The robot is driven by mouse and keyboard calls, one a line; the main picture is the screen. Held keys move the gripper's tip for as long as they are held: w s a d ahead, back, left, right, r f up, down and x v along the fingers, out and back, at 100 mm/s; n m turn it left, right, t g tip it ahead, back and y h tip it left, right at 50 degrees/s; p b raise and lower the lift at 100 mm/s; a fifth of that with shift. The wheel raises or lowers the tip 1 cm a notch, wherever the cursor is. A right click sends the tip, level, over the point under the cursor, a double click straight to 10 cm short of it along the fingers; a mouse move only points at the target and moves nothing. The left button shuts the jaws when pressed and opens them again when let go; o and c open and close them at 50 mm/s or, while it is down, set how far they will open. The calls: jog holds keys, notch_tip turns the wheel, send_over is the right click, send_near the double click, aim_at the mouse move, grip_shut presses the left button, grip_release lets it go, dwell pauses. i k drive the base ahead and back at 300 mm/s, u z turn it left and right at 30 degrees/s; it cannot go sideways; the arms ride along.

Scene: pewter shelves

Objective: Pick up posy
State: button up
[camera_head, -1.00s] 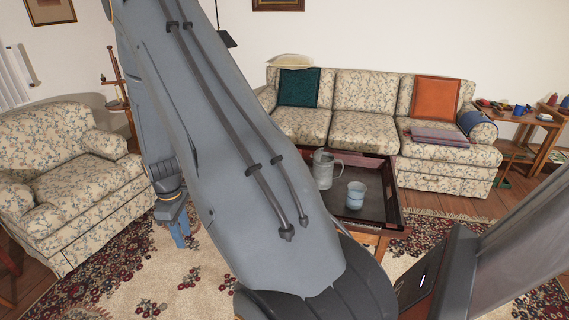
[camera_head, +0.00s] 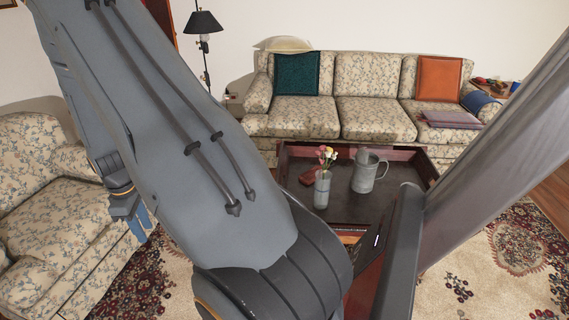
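The posy (camera_head: 325,158) is a small bunch of pink, white and yellow flowers in a clear glass (camera_head: 322,189). It stands upright on the dark tray-topped table (camera_head: 418,162), left of a grey metal pitcher (camera_head: 366,173). My gripper (camera_head: 143,226) shows partly at the left, behind my large arm link, with bluish fingers pointing down. It is well left of the posy and apart from it. Nothing can be made out in it, and whether the fingers are open is too small to tell.
A reddish-brown object (camera_head: 308,177) lies beside the glass. The floral sofa (camera_head: 372,117) stands behind the table, and a floral armchair (camera_head: 45,205) is at the left. A black floor lamp (camera_head: 203,40) stands at the back. Patterned rug lies at the lower right.

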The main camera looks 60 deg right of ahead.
aim_at(330, 153)
jog(key=i, duration=1.8)
jog(key=z, duration=1.7)
jog(key=i, duration=0.95)
jog(key=z, duration=2.35)
jog(key=i, duration=0.5)
jog(key=z, duration=0.05)
